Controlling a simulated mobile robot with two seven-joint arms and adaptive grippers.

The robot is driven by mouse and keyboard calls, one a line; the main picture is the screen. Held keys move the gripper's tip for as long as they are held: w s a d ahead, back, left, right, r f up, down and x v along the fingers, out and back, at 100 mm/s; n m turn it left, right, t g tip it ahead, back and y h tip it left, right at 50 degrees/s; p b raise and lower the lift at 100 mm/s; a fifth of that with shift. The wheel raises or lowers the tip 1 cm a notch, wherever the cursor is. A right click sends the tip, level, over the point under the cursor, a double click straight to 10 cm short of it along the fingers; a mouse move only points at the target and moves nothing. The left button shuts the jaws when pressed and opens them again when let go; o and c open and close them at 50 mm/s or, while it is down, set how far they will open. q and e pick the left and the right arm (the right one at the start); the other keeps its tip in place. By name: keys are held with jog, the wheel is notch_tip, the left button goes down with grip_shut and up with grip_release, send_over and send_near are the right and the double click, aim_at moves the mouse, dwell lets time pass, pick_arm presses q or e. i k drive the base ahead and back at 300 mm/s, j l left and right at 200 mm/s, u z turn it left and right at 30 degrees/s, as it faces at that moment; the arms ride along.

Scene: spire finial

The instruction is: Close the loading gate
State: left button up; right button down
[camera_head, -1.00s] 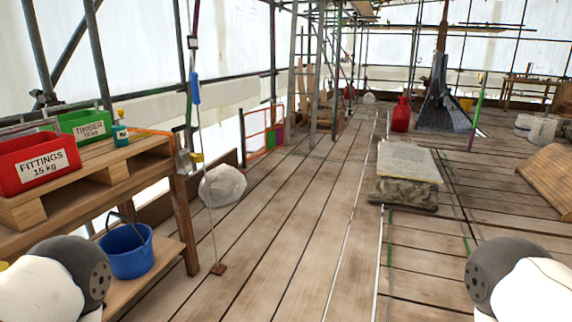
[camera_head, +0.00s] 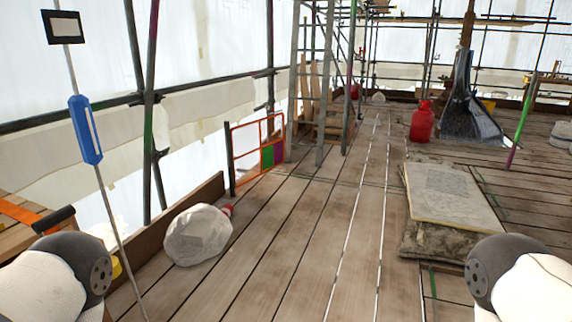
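The loading gate appears to be the orange-framed gate (camera_head: 258,146) with a green and a purple panel, at the scaffold's left edge beyond the white sack. A dark post stands at its near end and scaffold poles stand near its far end. Whether it is latched cannot be told from here. It is well ahead of me, and neither arm is near it. Only rounded white and dark parts of my two arms show at the lower left and lower right corners. Both grippers are out of the picture.
A white sack (camera_head: 198,235) lies on the boards at left, before the gate. A thin pole with a blue handle (camera_head: 86,130) stands close at left. A stone slab on a stack (camera_head: 450,195) lies at right. A red gas bottle (camera_head: 422,121) stands farther back. The middle boards are clear.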

aim_at(279, 148)
jog(key=i, duration=4.95)
jog(key=i+j, duration=0.1)
jog(key=i, duration=0.4)
jog(key=i+j, duration=0.15)
jog(key=i, duration=0.35)
jog(key=i+j, duration=0.1)
jog(key=i, duration=0.35)
jog(key=i+j, duration=0.15)
jog(key=i, duration=0.35)
jog(key=l+z, duration=0.05)
